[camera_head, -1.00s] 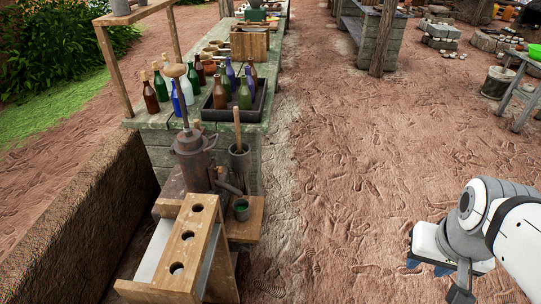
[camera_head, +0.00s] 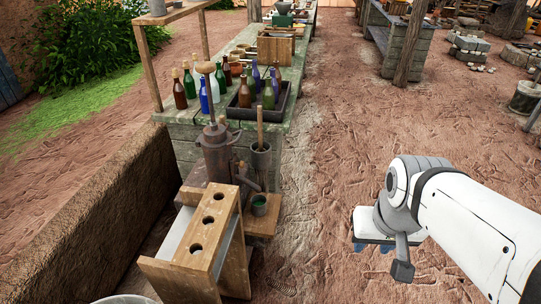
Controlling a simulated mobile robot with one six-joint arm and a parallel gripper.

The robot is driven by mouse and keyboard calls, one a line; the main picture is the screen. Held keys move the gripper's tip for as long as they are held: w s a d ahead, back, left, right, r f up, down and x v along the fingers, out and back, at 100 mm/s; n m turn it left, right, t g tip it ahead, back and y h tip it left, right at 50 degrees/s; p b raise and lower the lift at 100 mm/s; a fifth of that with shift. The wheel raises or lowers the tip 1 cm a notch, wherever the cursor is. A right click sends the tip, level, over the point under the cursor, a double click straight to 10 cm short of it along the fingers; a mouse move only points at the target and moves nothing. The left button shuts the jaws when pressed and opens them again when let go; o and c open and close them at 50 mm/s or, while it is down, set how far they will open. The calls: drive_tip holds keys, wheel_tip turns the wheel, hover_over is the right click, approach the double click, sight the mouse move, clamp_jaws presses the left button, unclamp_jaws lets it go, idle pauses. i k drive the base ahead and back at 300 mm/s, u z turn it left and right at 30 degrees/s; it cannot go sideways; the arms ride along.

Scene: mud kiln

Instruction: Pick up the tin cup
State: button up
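A small grey metal cup (camera_head: 259,204), green inside, stands upright on a low wooden stand at the foot of the stone counter; it looks like the tin cup. A taller dark metal vessel (camera_head: 261,160) with a wooden handle sticking out stands just behind it. My gripper (camera_head: 373,246) hangs over bare ground to the right of the cup, well apart from it. Its blue fingertips show only in part below the white hand, and I see nothing held. How far the fingers are apart is hidden.
A wooden rack (camera_head: 201,262) with round holes stands left of and in front of the cup. A rusty metal pot (camera_head: 216,155) is behind it. Bottles and a dark tray (camera_head: 283,107) fill the counter. Open dirt ground (camera_head: 350,140) lies right.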

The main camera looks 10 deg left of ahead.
sight(258, 202)
drive_tip(key=z, duration=0.05)
drive_tip(key=i, duration=1)
drive_tip(key=u, duration=0.05)
